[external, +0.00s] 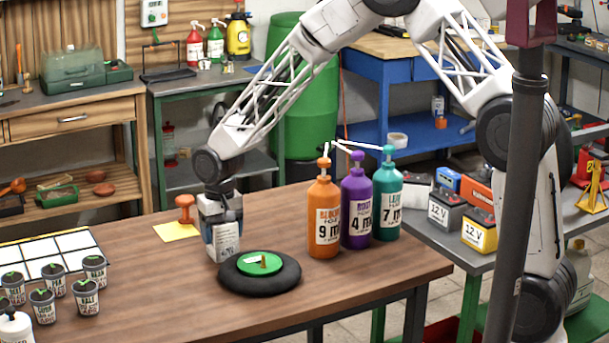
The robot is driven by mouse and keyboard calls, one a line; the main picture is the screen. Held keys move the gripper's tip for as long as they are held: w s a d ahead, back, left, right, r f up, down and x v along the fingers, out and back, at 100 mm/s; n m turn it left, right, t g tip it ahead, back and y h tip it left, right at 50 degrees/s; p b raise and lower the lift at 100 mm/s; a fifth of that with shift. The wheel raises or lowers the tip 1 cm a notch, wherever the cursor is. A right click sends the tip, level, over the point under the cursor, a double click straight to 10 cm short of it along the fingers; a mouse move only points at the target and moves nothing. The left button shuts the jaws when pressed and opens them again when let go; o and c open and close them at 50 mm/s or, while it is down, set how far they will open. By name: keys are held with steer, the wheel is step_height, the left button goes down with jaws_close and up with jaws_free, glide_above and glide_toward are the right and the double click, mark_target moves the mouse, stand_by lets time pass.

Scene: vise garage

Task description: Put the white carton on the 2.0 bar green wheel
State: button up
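The white carton (226,241) is upright at the left rear edge of the green wheel, with a printed label facing the camera. The wheel (284,278) lies flat on the wooden table, a black tyre with a green hub and a short brown post at its centre. My gripper (222,212) points down at the carton's upper part, with dark finger parts around it. Whether the fingers press on the carton is too small to tell. It is also unclear whether the carton's base touches the table or hangs just above it.
Orange (324,215), purple (356,207) and teal (387,205) pump bottles stand right of the wheel. A red-handled stamp (185,210) and yellow note (177,232) lie behind left. Several seedling pots (86,298) and a white grid (48,252) are at left. The front table is clear.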

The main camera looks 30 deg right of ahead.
steer(key=o, duration=0.3)
steer(key=shift+r, duration=0.15)
step_height(320, 180, up, 12)
steer(key=shift+r, duration=0.1)
stand_by(0.7)
stand_by(0.6)
